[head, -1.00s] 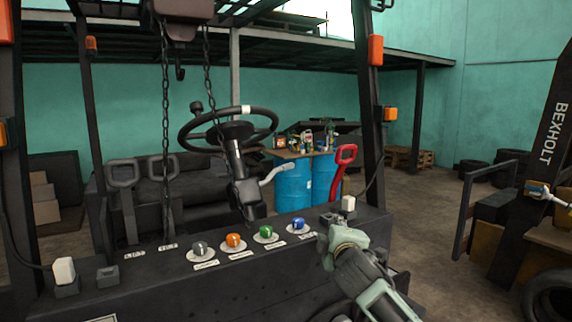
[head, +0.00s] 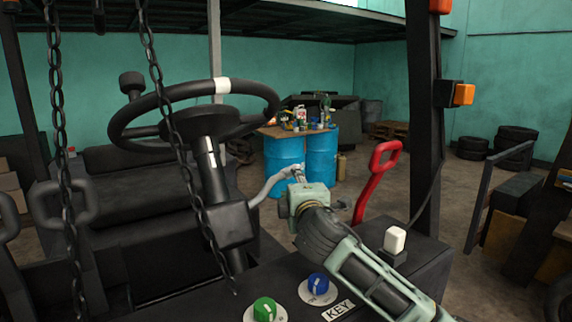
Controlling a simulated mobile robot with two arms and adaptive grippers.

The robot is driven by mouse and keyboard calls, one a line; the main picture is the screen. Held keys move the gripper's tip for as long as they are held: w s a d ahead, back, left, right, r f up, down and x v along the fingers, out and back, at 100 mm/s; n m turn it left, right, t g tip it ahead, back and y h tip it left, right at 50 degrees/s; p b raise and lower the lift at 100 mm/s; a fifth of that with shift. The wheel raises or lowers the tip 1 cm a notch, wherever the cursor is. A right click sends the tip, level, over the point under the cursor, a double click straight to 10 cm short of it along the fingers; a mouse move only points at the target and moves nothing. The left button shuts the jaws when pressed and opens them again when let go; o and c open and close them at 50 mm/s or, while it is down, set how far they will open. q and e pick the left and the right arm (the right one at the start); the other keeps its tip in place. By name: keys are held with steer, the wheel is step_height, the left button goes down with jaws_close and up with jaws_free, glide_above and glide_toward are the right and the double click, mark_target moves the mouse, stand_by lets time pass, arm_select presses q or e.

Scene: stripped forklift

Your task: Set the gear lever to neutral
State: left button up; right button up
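The steering column (head: 212,170) stands at the left of centre. A pale grey, bent lever (head: 268,189) comes out of its right side; it looks like the gear lever, and I see no gear markings. My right gripper (head: 297,176) is at the lever's outer end, and its fingers overlap the tip in the picture. Whether they touch or grip it I cannot tell, as the fingers are small and partly hidden by the gripper body. My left gripper is not in view.
The steering wheel (head: 195,112) is above the lever, and a hanging chain (head: 172,110) passes in front of it. A red handle (head: 376,180) stands close right of my gripper. Green (head: 264,309) and blue (head: 318,284) knobs are on the dashboard below.

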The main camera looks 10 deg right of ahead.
mark_target(290, 172)
steer(key=shift+w+a+r, duration=0.2)
steer(key=w, duration=0.2)
steer(key=w+b, duration=0.1)
steer(key=w, duration=0.3)
steer(key=shift+w+d+r, duration=0.1)
steer(key=shift+w+r, duration=0.2)
steer(key=shift+c, duration=1.1)
steer(key=c, duration=0.7)
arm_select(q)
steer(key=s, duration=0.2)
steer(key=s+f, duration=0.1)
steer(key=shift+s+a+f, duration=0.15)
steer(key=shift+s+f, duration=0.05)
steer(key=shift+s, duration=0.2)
arm_select(e)
jaws_close()
